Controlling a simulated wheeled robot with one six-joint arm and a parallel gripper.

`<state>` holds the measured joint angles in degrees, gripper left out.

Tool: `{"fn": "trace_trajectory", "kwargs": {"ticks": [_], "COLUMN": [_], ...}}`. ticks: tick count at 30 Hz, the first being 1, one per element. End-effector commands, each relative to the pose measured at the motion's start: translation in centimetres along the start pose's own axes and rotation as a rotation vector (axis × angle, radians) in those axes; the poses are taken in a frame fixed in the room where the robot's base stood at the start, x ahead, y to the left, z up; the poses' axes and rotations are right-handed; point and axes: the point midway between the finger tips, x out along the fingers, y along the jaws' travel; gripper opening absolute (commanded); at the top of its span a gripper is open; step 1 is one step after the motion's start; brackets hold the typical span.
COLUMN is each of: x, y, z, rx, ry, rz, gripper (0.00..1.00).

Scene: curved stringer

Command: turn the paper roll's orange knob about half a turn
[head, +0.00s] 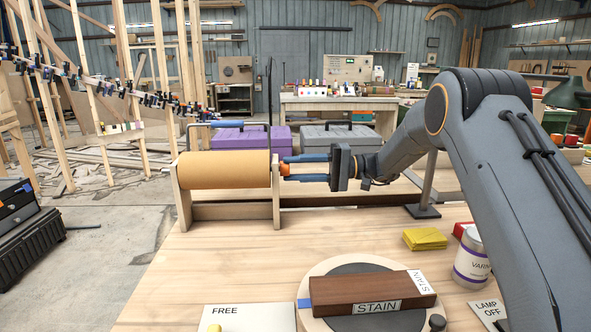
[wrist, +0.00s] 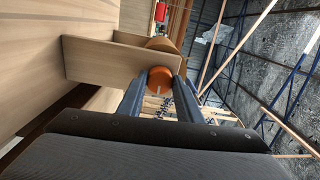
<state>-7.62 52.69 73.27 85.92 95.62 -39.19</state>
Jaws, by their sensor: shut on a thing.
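The brown paper roll (head: 223,170) lies level between two wooden end boards of its stand (head: 276,207) at the left of the bench. Its orange knob (head: 284,169) sticks out on the right side of the stand. My gripper (head: 290,169) reaches in from the right with its blue fingers around the knob. In the wrist view the orange knob (wrist: 160,78) sits between the two fingertips, with a pale mark on its face. My gripper (wrist: 160,84) is shut on it. The fingers hide the knob's sides.
A wooden block marked STAIN (head: 365,297) rests on a round turntable (head: 312,268) at the front. A yellow cloth (head: 425,239) and a varnish can (head: 470,262) stand at the right, near my arm. Purple (head: 238,139) and grey (head: 340,139) toolboxes are behind. The bench before the roll is clear.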

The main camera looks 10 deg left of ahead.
Motion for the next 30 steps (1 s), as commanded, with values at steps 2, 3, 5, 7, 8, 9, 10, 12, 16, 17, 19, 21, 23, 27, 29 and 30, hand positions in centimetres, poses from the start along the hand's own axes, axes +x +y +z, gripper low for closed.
{"fn": "trace_trajectory", "kwargs": {"ticks": [2, 3, 5, 7, 8, 9, 10, 12, 16, 17, 19, 21, 23, 27, 29, 30], "x": [-0.04, -0.04, -0.05, -0.05, -0.05, -0.05, -0.05, -0.05, -0.06, -0.06, -0.06, -0.06, -0.06, -0.06, -0.06, -0.06], "y": [-0.11, -0.13, -0.14, -0.17, -0.17, -0.18, -0.19, -0.19, -0.21, -0.21, -0.22, -0.24, -0.26, -0.28, -0.28, -0.27], "z": [-0.07, -0.07, -0.07, -0.08, -0.08, -0.08, -0.09, -0.1, -0.11, -0.11, -0.12, -0.13, -0.14, -0.15, -0.16, -0.17], "rx": [0.072, 0.11, 0.166, 0.233, 0.261, 0.3, 0.328, 0.395, 0.518, 0.546, 0.613, 0.68, 0.736, 0.87, 0.926, 0.965], "ry": [0.002, 0.002, 0.002, 0.003, 0.003, 0.003, 0.003, 0.003, 0.003, 0.003, 0.003, 0.003, 0.003, 0.003, 0.003, 0.003], "rz": [0.0, 0.0, 0.0, 0.0, 0.0, 0.0, 0.0, 0.0, 0.0, 0.0, 0.0, -0.001, -0.001, -0.001, -0.001, -0.001], "gripper": [0.1, 0.1, 0.1, 0.1, 0.1, 0.1, 0.1, 0.1, 0.1, 0.1, 0.1, 0.1, 0.1, 0.1, 0.1, 0.1]}}
